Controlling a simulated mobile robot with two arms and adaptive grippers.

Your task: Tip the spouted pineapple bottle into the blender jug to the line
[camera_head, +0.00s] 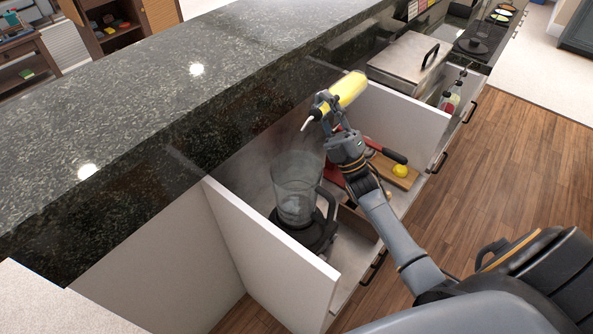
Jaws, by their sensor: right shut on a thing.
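The yellow pineapple bottle (346,90) is held by my right gripper (328,105), which is shut on it. The bottle is tilted far over, with its pale spout (307,123) pointing down and to the left. The spout is above the blender jug (297,187), apart from its rim. The clear jug stands upright on its dark base (309,232), with its handle on the right. No stream from the spout can be made out. The fill line and the level in the jug are too small to tell. My left gripper is not in view.
White partitions (275,252) stand on both sides of the blender's bay. A lidded steel container (405,62) stands beyond. The dark stone counter (150,110) is bare.

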